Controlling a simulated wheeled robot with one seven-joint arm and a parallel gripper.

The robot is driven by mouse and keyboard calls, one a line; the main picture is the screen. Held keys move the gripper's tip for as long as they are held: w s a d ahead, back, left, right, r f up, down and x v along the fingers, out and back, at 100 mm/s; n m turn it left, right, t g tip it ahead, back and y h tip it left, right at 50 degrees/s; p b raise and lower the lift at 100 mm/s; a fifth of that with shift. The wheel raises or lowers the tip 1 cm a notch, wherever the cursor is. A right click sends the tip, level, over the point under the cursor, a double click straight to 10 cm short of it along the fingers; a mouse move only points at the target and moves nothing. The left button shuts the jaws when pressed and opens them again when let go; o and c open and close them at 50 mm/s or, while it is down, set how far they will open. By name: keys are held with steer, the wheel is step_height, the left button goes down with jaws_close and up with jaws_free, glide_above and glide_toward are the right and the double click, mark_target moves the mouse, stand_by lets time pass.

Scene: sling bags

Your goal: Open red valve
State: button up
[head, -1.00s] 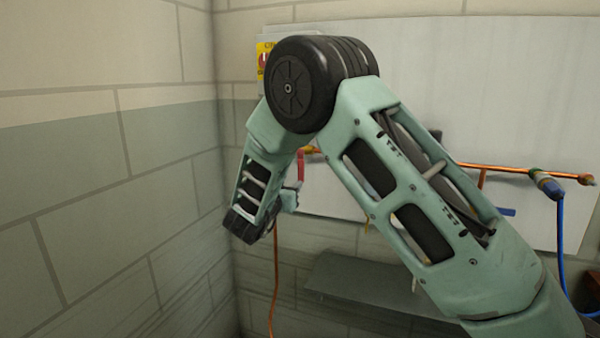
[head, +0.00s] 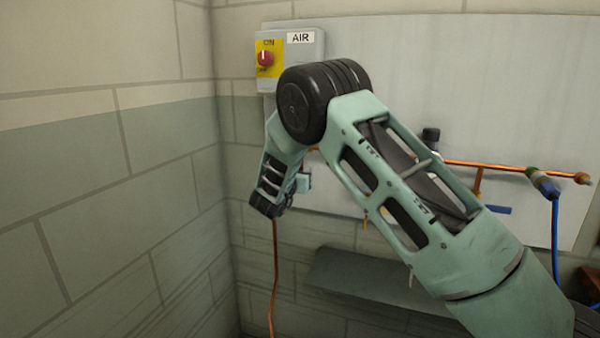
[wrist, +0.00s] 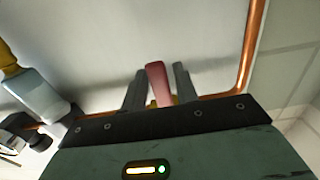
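The red valve handle (wrist: 158,82) shows in the wrist view, standing up between the two fingers of my gripper (wrist: 160,82). The fingers are apart, one on each side of the handle, with a small gap showing on the right. The left finger is very close to the handle, and I cannot tell if it touches. The valve body is mostly hidden behind the gripper's dark front edge. In the head view my arm hides the red handle, and the fingertips are not clear.
A copper pipe (wrist: 252,45) bends up beside the gripper in the wrist view. In the head view, a grey AIR switch box (head: 302,62) with a red knob (head: 265,58) hangs above my arm. A blue hose (head: 555,240) hangs at the right. A grey shelf (head: 350,275) lies below.

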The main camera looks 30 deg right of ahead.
jaws_close()
steer(key=s+d+r+n+p, duration=0.4)
steer(key=s+r+n+p, duration=0.1)
steer(key=n+p, duration=1)
steer(key=shift+s+r+n, duration=0.15)
steer(key=shift+r+n, duration=0.75)
steer(key=shift+n, duration=0.6)
steer(key=shift+o, duration=1.9)
jaws_free()
